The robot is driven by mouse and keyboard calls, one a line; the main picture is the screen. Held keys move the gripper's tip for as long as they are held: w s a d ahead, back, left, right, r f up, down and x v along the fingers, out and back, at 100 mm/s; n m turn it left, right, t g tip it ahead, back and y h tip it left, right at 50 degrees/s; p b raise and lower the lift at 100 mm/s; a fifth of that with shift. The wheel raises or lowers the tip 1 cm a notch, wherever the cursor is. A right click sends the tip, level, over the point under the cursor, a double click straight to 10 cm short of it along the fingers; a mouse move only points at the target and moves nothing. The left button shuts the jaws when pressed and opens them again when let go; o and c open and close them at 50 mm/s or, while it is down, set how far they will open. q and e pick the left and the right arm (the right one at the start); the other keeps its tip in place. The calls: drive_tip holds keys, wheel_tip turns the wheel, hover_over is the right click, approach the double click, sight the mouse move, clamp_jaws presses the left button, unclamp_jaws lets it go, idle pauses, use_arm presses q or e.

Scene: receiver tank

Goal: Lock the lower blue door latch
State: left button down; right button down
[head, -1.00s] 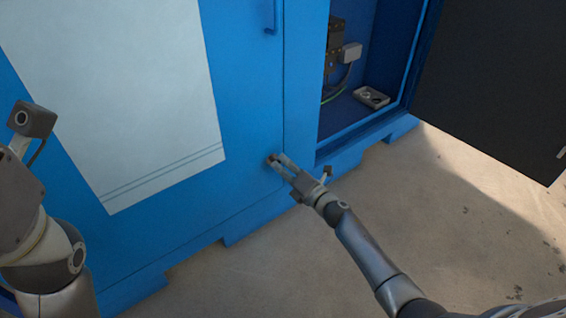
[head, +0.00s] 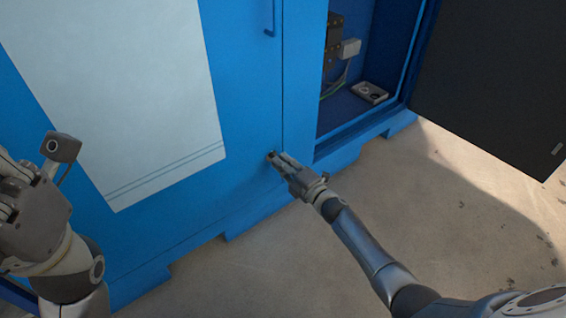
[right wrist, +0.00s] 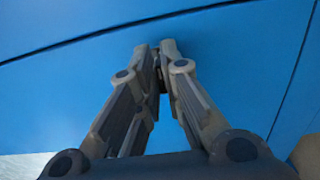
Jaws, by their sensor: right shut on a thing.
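The blue door (head: 245,110) is closed, with a large pale panel on it. My right gripper (head: 274,157) is at the low part of this door, just left of a vertical seam. In the right wrist view its fingertips (right wrist: 158,62) come together against the blue surface, shut on a small dark piece, the lower latch (right wrist: 159,80). The fingers hide most of the latch, so its angle cannot be read. My left gripper (head: 12,190) is at the left edge, partly cut off, away from the door latch; its opening is unclear.
To the right is an open compartment with dark equipment (head: 334,40) and a small grey part (head: 369,92). A dark open door (head: 490,85) stands at the right. The concrete floor (head: 440,200) is clear.

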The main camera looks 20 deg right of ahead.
drive_tip(key=shift+d, duration=0.1)
drive_tip(key=c, duration=1.6)
unclamp_jaws()
drive_tip(key=v, duration=1.2)
